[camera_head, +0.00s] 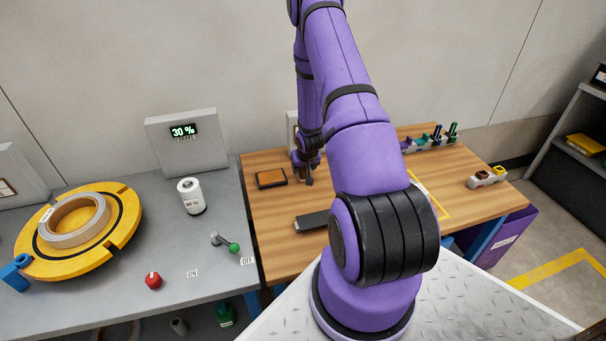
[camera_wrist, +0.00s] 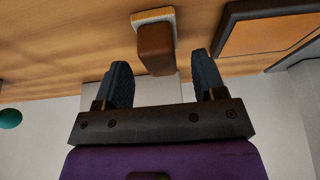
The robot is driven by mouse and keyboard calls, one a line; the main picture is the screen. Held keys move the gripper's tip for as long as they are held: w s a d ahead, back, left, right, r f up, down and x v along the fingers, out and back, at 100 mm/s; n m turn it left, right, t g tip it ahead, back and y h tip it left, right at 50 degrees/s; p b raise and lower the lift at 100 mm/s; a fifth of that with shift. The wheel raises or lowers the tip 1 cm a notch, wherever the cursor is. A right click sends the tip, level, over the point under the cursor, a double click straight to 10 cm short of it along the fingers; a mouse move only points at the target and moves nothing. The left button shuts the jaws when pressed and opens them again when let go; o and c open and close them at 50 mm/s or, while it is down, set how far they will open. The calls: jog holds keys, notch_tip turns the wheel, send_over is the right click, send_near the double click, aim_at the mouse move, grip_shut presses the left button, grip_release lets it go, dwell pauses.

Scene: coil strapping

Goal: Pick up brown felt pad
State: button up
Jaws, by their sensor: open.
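A brown block with a pale strip along one side, which looks like the brown felt pad (camera_wrist: 156,46), is at the top middle of the wrist view. My gripper (camera_wrist: 160,63) has its two dark fingers apart, one on each side of the block's near end. I see gaps between the block and both fingers, and nothing is gripped. In the head view my gripper (camera_head: 307,180) points down over the wooden table, just right of a dark-framed tray with an orange-brown inside (camera_head: 271,178). I cannot make out the block there.
The framed tray's edge (camera_wrist: 226,27) shows right of the block in the wrist view. A dark flat bar (camera_head: 312,221) lies nearer on the wooden table (camera_head: 275,240). A grey holder with brown and yellow pieces (camera_head: 488,178) stands far right. A yellow coil turntable (camera_head: 120,240) is left.

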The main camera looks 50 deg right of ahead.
jog(key=shift+x, duration=1.15)
jog(key=c, duration=1)
jog(key=shift+o, duration=0.2)
jog(key=shift+r, duration=0.5)
jog(key=v, duration=0.3)
jog(key=shift+w+a, duration=0.1)
jog(key=shift+w, duration=0.05)
jog(key=s+a, duration=0.6)
jog(key=s, duration=0.1)
jog(key=s+a+r, duration=0.1)
jog(key=s+a, duration=0.3)
jog(key=shift+a+r, duration=0.1)
jog(key=shift+r, duration=0.05)
